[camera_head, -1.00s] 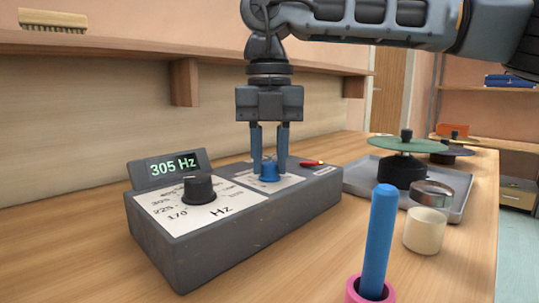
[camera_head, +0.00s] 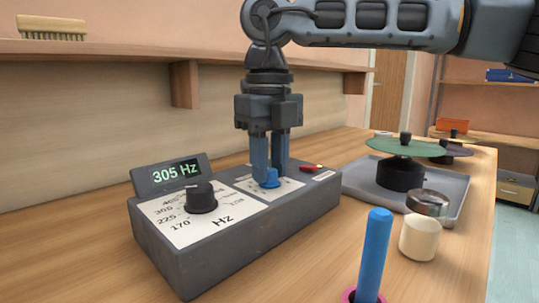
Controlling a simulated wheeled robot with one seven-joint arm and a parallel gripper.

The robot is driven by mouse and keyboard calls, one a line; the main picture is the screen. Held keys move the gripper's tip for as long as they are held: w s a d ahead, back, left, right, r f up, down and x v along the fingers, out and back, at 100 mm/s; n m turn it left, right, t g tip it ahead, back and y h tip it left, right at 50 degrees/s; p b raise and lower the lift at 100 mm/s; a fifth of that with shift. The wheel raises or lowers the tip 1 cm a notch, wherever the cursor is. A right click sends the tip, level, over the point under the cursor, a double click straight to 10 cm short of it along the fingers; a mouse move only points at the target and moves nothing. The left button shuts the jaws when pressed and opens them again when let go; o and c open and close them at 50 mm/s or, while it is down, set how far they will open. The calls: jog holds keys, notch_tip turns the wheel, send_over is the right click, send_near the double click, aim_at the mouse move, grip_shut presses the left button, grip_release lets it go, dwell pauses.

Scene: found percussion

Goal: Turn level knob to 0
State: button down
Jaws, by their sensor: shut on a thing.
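The grey control box (camera_head: 232,247) stands on the wooden bench, with a black Hz knob (camera_head: 200,197) on its left part and a display (camera_head: 175,173) that reads 305 Hz. The blue level knob (camera_head: 269,182) sits on the right part of the box top. My gripper (camera_head: 269,172) points straight down from above, its two blue fingers shut on the blue knob. The fingers hide part of the knob and its pointer, so its setting cannot be read. A red switch (camera_head: 311,168) lies just right of the fingers.
A blue stick (camera_head: 373,255) stands in a pink holder (camera_head: 350,296) at the front. A shelf (camera_head: 130,55) runs behind.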

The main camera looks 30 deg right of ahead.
jog(key=n+p, duration=0.2)
jog(key=n, duration=0.5)
jog(key=shift+r, duration=0.1)
jog(key=n+p, duration=0.1)
jog(key=n, duration=0.6)
jog(key=shift+n+p, duration=0.4)
jog(key=n, duration=0.3)
jog(key=shift+n+p, duration=0.3)
jog(key=shift+p, duration=0.05)
jog(key=n, duration=0.3)
jog(key=shift+n+p, duration=0.3)
jog(key=n, duration=0.6)
jog(key=shift+n+p, duration=0.3)
jog(key=shift+p, duration=0.1)
jog(key=c, duration=0.9)
grip_release()
